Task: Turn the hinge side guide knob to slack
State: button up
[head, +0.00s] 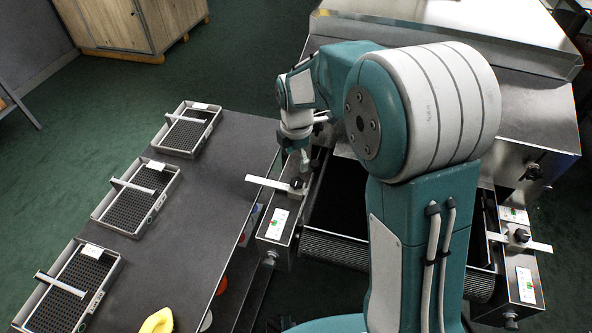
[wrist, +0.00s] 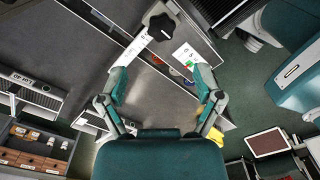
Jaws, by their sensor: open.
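A black lobed knob (head: 296,183) sits on the left side-guide unit at the dryer mouth, with a pale flat bar (head: 262,182) sticking out left of it. The same knob (wrist: 162,27) shows in the wrist view, beyond the fingertips. A similar black knob (head: 521,235) is on the right unit, with its own bar (head: 540,247). I cannot tell which one is the hinge side; no readable label shows. My gripper (head: 303,162) is just above the left knob, seen small. In the wrist view my gripper (wrist: 163,80) is open and empty, apart from the knob.
A marked card (head: 277,224) lies on the left unit, another (head: 525,285) on the right. A dark table (head: 190,230) with several perforated trays (head: 187,128) stands left. The conveyor roller (head: 335,246) lies between the units. A yellow object (head: 158,321) is at the table's front edge.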

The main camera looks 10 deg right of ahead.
notch_tip(320, 180, up, 3)
jog(key=shift+f, duration=0.1)
dwell(0.5)
jog(key=s+d+r+m+t, duration=0.3)
jog(key=s+d+r+m, duration=0.3)
jog(key=s+r+m, duration=0.4)
jog(key=s+d+r+m+t, duration=0.1)
jog(key=s+d+m, duration=0.1)
jog(key=s+m, duration=0.4)
jog(key=s+d+r+m+t, duration=0.1)
jog(key=s+m, duration=0.5)
jog(key=s, duration=0.1)
jog(key=shift+s+d+r+m+t, duration=0.2)
jog(key=shift+d+r+m+t, duration=0.1)
jog(key=shift+d+r+m, duration=0.1)
